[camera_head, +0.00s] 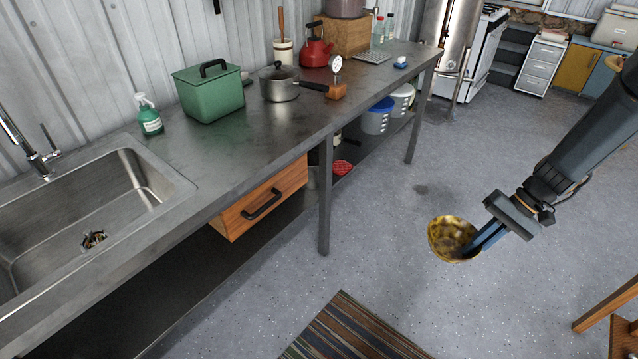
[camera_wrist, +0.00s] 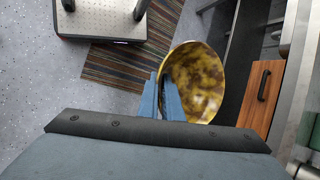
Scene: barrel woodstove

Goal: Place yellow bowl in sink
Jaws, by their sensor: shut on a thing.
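The yellow bowl (camera_head: 450,236) has a mottled yellow and dark brown surface. My gripper (camera_head: 480,240) is shut on its rim and holds it in the air over the floor, to the right of the counter. In the wrist view the bowl (camera_wrist: 196,82) shows its inside, with the fingers (camera_wrist: 170,100) at its left edge; it looks empty. The steel sink (camera_head: 90,215) is set into the counter at the left of the head view. Its basin is empty apart from the drain (camera_head: 94,240). The bowl is well apart from the sink.
The metal counter (camera_head: 225,160) carries a green soap bottle (camera_head: 150,118), a green box (camera_head: 210,95), a pot (camera_head: 279,85) and a red kettle (camera_head: 316,48). A faucet (camera_head: 40,160) stands behind the sink. A wooden drawer (camera_head: 262,203) hangs below the counter. A striped rug (camera_head: 350,332) lies on open floor.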

